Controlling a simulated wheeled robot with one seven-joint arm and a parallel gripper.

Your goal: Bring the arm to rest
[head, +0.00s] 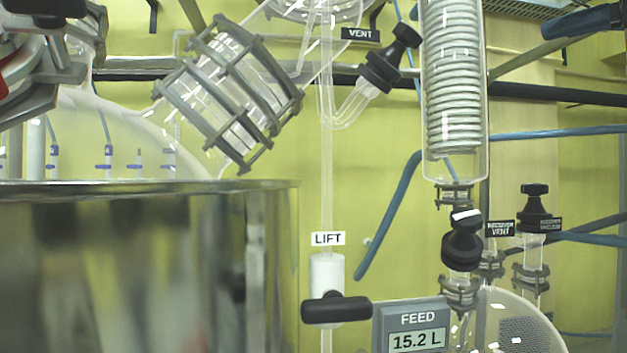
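I see no part that I can clearly tell as my gripper or arm in the head view. A grey clamped fitting (40,85) with a red part and a black top is cut off at the upper left edge; I cannot tell just what it is. The large glass reactor (110,110) sits in a shiny metal vessel (150,265) at the left. A clamped glass joint (230,95) slants up and right from the reactor.
A black VENT valve (388,60), a coil condenser (454,85), a valve with a white-marked black knob (462,240), and a LIFT valve with a black handle (336,309) crowd the middle and right. A FEED display (413,328) reads 15.2 L. Blue hoses (390,215) hang behind.

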